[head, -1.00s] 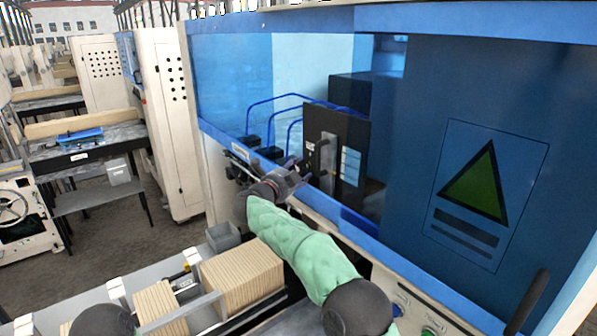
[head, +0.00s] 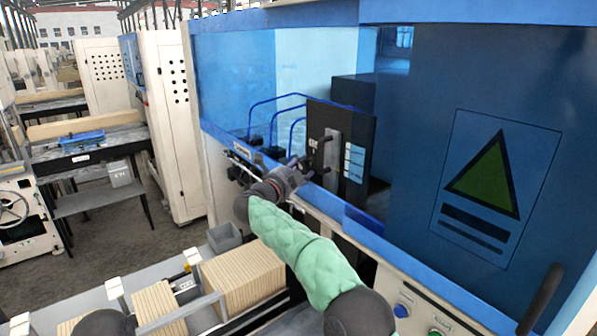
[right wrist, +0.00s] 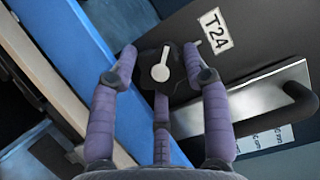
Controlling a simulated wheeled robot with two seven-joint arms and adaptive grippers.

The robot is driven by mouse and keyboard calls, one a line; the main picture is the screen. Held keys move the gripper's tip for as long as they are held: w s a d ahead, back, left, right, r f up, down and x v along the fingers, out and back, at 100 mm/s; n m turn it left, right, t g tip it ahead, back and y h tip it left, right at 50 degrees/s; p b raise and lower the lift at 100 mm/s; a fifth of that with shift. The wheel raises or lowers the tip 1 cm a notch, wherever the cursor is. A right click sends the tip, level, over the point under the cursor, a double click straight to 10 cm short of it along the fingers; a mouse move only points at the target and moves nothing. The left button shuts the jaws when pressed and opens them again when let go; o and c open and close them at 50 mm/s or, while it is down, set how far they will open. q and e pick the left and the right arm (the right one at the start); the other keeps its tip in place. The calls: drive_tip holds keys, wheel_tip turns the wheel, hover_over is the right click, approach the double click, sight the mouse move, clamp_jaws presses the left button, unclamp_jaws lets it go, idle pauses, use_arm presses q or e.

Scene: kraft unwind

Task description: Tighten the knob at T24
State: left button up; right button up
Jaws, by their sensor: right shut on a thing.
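The T24 label (right wrist: 215,30) is a white tag on a dark panel in the right wrist view. Beside it is a dark knob (right wrist: 160,68) with a pale pointer on its face. My right gripper (right wrist: 160,58) has its purple fingers around this knob and is shut on it. In the head view my right gripper (head: 302,170) is at the lower left of the dark panel (head: 357,130), inside the machine's opening. The knob is too small to make out there. My left gripper is not in view.
A metal plate with a dark handle (right wrist: 297,98) sits close to the gripper. The blue sill (head: 365,222) runs below the opening, and a blue door (head: 420,130) stands right. A tray with wooden stacks (head: 240,277) lies below my right arm.

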drive_tip(key=o, duration=1.1)
drive_tip(key=shift+d+r, duration=0.1)
drive_tip(key=shift+d, duration=0.25)
drive_tip(key=shift+c, duration=0.2)
drive_tip(key=shift+o, duration=0.5)
drive_tip(key=shift+s+d, duration=0.25)
drive_tip(key=shift+d, duration=0.05)
drive_tip(key=shift+w+a, duration=0.1)
drive_tip(key=shift+a, duration=0.35)
drive_tip(key=v, duration=1.2)
drive_tip(key=shift+d, duration=0.15)
